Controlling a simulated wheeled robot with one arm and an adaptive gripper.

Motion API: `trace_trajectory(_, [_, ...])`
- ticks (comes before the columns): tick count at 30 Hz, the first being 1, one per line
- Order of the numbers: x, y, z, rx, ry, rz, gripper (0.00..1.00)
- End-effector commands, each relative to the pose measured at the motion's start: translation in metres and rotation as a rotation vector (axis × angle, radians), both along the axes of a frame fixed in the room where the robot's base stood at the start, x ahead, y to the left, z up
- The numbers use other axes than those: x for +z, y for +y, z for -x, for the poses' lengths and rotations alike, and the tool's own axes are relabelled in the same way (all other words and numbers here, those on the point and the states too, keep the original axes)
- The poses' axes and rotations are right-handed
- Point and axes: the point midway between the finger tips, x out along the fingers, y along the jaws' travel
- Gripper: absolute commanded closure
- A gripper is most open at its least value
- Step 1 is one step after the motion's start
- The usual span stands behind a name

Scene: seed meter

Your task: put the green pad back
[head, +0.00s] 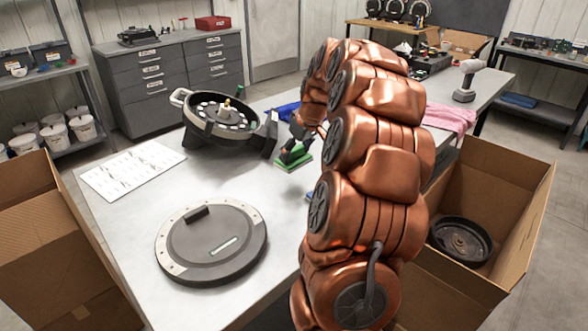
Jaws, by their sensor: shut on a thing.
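The green pad (291,164) is low over the grey table, right of the seed meter; only its edge shows past the dark fingers. My gripper (292,153) points down at it, at the end of my copper arm, and is shut on the pad. I cannot tell whether the pad touches the table. The open seed meter housing (222,120) stands tilted on its stand to the left, with a pale ring of holes and a brass hub. My arm hides part of the table behind the pad.
A round grey cover (211,243) lies at the table's front, with a printed sheet (133,170) behind it. A pink cloth (450,117) and a drill (467,82) are at right. Open cartons flank the table; the right one (500,190) holds a black disc (461,240).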

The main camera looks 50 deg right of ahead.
Motion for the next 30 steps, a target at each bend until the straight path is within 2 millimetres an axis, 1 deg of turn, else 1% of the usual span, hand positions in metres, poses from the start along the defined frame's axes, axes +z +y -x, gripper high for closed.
trace_trajectory(1, [-0.007, 0.001, 0.001, 0.000, 0.003, -0.003, 0.58])
trace_trajectory(3, [-0.015, 0.001, 0.001, 0.001, 0.002, -0.002, 0.58])
trace_trajectory(8, [-0.026, 0.000, 0.000, 0.001, -0.001, 0.000, 0.58])
trace_trajectory(15, [-0.055, 0.000, 0.000, 0.000, 0.000, -0.001, 0.58])
trace_trajectory(17, [-0.060, 0.001, 0.000, 0.000, 0.000, -0.001, 0.58])
trace_trajectory(29, [-0.067, 0.000, 0.000, 0.001, -0.001, 0.000, 0.58])
trace_trajectory(30, [-0.067, 0.000, 0.000, 0.001, -0.001, 0.000, 0.24])
